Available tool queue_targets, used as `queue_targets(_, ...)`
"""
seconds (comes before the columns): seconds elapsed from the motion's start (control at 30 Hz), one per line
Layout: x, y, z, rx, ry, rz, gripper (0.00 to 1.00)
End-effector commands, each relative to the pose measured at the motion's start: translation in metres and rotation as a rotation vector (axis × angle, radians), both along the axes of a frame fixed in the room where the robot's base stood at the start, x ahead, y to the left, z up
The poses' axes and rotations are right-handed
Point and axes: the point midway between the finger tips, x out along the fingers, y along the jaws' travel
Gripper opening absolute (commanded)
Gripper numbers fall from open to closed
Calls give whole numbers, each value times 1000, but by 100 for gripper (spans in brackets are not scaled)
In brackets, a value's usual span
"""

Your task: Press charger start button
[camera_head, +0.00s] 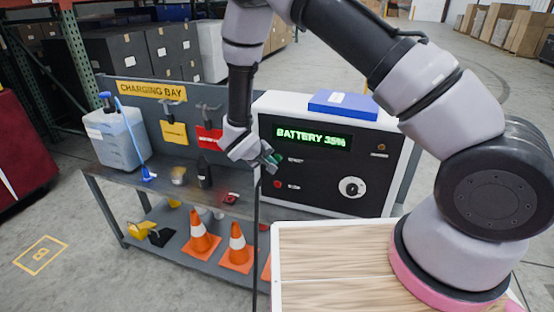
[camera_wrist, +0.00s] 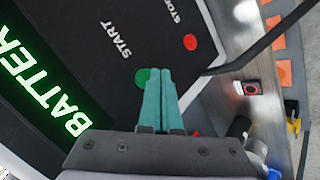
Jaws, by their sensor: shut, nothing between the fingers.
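The charger (camera_head: 330,165) is a white box with a black front panel on the bench. Its green display reads "BATTERY 35%". The green start button (camera_wrist: 142,78) shows in the wrist view below the word START, partly behind my fingertips. A red stop button (camera_wrist: 190,42) is beside it, and the red button also shows in the head view (camera_head: 278,184). My gripper (camera_head: 270,160) is shut and empty, its teal fingers at the panel's left side. The fingertips (camera_wrist: 160,72) overlap the green button's edge in the wrist view; I cannot tell whether they touch it.
A round dial (camera_head: 351,187) is on the panel's lower right. The bench (camera_head: 130,180) also holds a translucent jug (camera_head: 115,140), a blue brush and small items. Orange cones (camera_head: 201,232) stand on the lower shelf. A wooden-topped surface (camera_head: 335,265) lies in front of the charger.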

Motion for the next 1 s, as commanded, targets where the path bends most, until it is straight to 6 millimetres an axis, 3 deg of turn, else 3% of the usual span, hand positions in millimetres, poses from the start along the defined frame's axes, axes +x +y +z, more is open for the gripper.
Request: queue_targets(1.0, 8, -3, 0, 0, 0, 0, 0)
